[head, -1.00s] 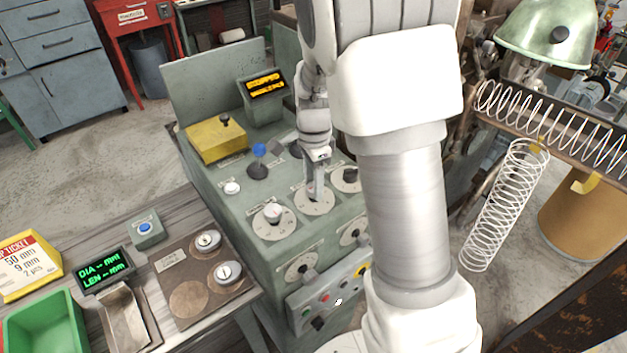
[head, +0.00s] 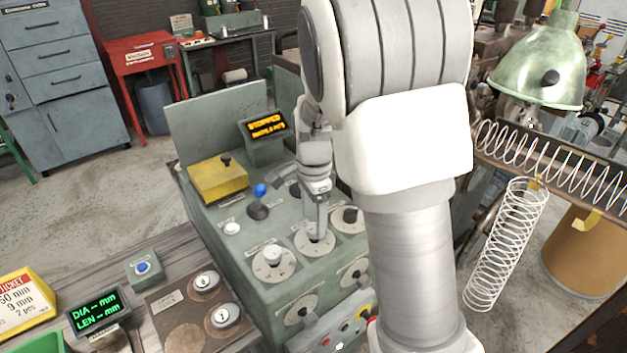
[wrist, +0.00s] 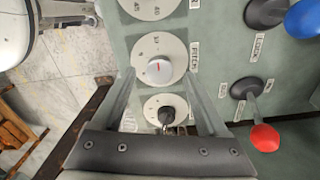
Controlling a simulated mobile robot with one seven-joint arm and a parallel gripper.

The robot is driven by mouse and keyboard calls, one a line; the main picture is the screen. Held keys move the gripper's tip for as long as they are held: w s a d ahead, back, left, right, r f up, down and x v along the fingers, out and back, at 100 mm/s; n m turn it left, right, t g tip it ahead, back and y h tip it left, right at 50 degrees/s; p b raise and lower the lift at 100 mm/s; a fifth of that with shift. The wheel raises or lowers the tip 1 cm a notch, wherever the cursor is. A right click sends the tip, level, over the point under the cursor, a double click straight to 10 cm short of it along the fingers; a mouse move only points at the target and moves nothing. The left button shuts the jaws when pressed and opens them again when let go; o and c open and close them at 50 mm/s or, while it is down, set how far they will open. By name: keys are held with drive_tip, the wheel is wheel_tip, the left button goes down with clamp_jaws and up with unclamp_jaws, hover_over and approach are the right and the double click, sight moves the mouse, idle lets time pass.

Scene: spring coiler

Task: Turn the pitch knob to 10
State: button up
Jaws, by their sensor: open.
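The pitch knob (wrist: 160,72) is a pale round knob with a red mark on a white numbered dial (wrist: 142,50), beside a PITCH label (wrist: 194,54) in the wrist view. My gripper (wrist: 162,80) is open. Its two fingers appear on either side of the pitch knob in the wrist view, and I cannot tell whether they touch it. In the head view my gripper (head: 316,232) points down over the middle dial (head: 314,243) of the green panel and hides its knob. The dial's numbers are too small to read surely.
A white-knobbed dial (head: 273,262) and a dark-knobbed dial (head: 350,218) flank the middle one. A blue-topped lever (head: 259,198) and a red-topped lever (wrist: 264,137) stand close by. A yellow box (head: 217,180) and a lit display (head: 265,127) sit farther back.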

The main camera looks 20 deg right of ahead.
sight(314, 227)
wheel_tip(314, 227, up, 15)
drive_tip(key=shift+r, duration=0.2)
idle(0.3)
drive_tip(key=s+r+n+t, duration=0.1)
drive_tip(key=s+n+t, duration=0.4)
drive_tip(key=s+n, duration=1.1)
drive_tip(key=s, duration=0.4)
drive_tip(key=shift+s+r+t, duration=0.3)
drive_tip(key=shift+s+r, duration=0.1)
